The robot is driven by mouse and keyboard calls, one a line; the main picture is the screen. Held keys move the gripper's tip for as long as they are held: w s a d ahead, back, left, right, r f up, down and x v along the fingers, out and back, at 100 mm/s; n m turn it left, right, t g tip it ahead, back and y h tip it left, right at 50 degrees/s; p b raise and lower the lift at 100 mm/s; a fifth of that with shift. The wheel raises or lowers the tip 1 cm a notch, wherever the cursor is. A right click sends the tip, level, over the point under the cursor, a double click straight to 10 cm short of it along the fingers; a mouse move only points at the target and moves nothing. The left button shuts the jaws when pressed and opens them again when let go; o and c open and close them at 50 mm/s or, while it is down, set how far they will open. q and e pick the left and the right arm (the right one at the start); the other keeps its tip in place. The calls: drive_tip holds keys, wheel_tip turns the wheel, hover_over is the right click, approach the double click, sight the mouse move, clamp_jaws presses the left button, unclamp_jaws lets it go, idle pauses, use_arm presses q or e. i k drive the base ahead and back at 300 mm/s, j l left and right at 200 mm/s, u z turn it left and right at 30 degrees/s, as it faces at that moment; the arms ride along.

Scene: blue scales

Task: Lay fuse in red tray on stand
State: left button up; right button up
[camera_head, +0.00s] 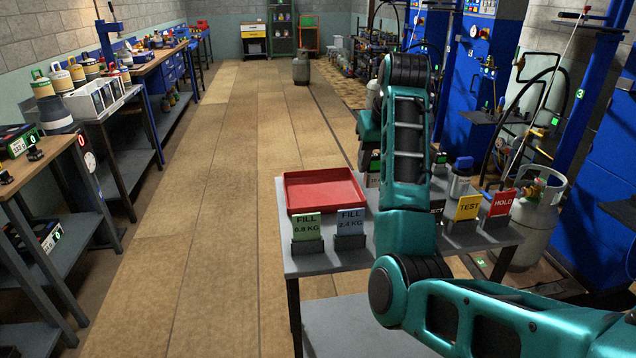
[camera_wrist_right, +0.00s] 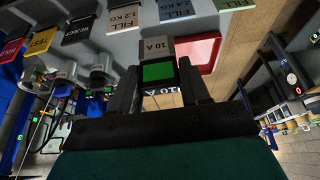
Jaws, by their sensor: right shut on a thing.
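The red tray (camera_head: 322,190) lies flat and empty on the grey stand (camera_head: 320,263) in the head view. Part of the tray also shows in the wrist view (camera_wrist_right: 208,52), just beyond my right fingers. My right gripper (camera_wrist_right: 158,85) is shut on a small block, taken to be the fuse (camera_wrist_right: 158,72), with a green face and a "10 A" marking. It appears held above the stand; the exact gap cannot be told. In the head view my right arm hides most of the gripper and the fuse. My left gripper is not in view.
Cards in black holders line the stand: green FILL (camera_head: 306,227), blue FILL (camera_head: 350,223), yellow TEST (camera_head: 468,207) and red HOLD (camera_head: 502,203). A gas cylinder (camera_head: 535,222) stands at the right.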

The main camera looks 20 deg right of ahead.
sight(321, 192)
drive_tip(key=i, duration=0.85)
